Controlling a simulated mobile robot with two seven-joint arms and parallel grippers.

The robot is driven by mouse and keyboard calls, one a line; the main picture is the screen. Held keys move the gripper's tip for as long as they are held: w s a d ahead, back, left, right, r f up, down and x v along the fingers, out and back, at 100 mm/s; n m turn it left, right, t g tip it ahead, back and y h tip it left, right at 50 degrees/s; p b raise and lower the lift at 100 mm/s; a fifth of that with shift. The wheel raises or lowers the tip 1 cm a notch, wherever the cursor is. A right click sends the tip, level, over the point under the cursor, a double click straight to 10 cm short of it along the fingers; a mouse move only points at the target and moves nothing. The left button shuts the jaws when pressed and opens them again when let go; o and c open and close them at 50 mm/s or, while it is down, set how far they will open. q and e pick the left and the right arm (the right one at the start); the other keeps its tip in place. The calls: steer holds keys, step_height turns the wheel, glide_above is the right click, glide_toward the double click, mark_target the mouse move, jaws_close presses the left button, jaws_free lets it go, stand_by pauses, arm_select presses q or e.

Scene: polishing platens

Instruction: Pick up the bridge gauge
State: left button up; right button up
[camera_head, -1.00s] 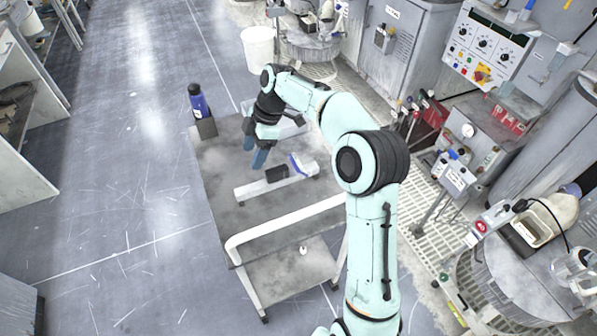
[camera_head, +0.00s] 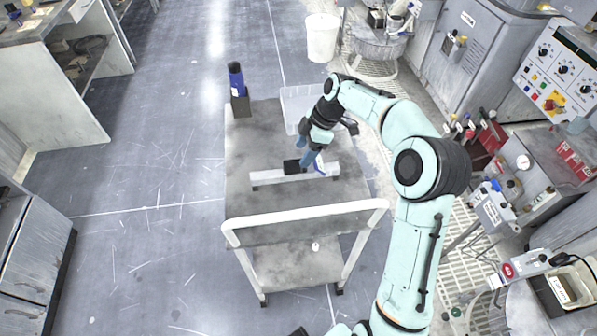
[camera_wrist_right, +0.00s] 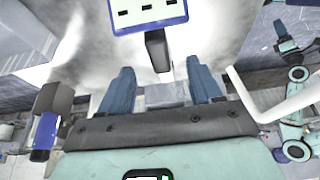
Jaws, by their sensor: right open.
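The bridge gauge (camera_head: 268,179) lies on the cart top as a pale grey bar running left to right, with a black block and a blue part on it. My right gripper (camera_head: 308,160) is above it, its blue fingers pointing down beside the black block in the head view. In the right wrist view the fingers (camera_wrist_right: 162,88) are apart, with part of the grey bar (camera_wrist_right: 165,94) showing between them. The black block and a blue-edged white panel (camera_wrist_right: 148,14) show beyond. I see no firm contact. My left gripper is not in view.
The grey cart top (camera_head: 245,150) carries a dark holder with a blue bottle (camera_head: 236,80) at the back left and a clear bin (camera_head: 297,105) at the back. The white cart handle (camera_head: 300,222) crosses the front.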

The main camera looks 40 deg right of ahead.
mark_target(297, 161)
steer(key=x, duration=0.7)
steer(key=shift+w+f, duration=0.1)
steer(key=shift+f, duration=0.1)
jaws_close()
